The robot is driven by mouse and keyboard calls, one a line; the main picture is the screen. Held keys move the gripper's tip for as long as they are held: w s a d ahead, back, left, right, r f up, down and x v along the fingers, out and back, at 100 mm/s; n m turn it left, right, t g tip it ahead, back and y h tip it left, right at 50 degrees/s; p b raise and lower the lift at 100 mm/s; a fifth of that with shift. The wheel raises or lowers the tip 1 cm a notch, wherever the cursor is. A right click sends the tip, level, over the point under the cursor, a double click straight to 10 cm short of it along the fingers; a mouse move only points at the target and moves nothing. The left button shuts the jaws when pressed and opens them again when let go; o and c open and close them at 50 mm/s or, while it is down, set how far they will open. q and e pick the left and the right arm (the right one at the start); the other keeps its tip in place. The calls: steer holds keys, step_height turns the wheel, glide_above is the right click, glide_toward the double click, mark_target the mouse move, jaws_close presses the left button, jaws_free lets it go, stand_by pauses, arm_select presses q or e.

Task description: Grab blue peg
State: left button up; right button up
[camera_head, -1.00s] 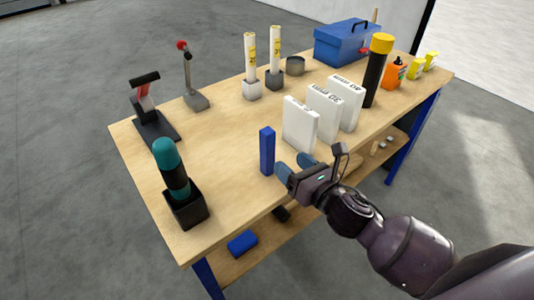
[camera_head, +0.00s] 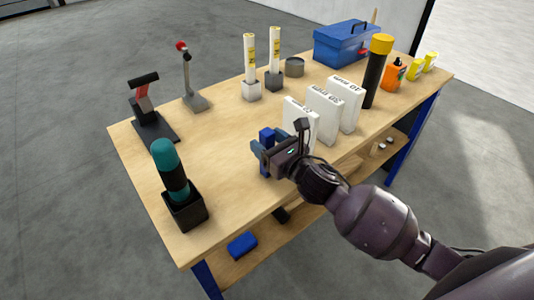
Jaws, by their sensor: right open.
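The blue peg (camera_head: 267,134) stands upright near the front edge of the wooden table, just left of the white boxes. My right gripper (camera_head: 262,155) is open, with its blue fingers around the peg. The fingers and gripper body hide most of the peg's lower part, and only its top shows clearly. I cannot tell whether the fingers touch it. My left gripper is not in view.
White boxes (camera_head: 324,113) stand close behind and right of the gripper on the table (camera_head: 218,131). A teal-topped black tool in a black holder (camera_head: 185,211) stands at the front left. The table between them is clear.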

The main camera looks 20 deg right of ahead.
steer(key=shift+x, duration=1.2)
steer(key=shift+c, duration=0.4)
jaws_close()
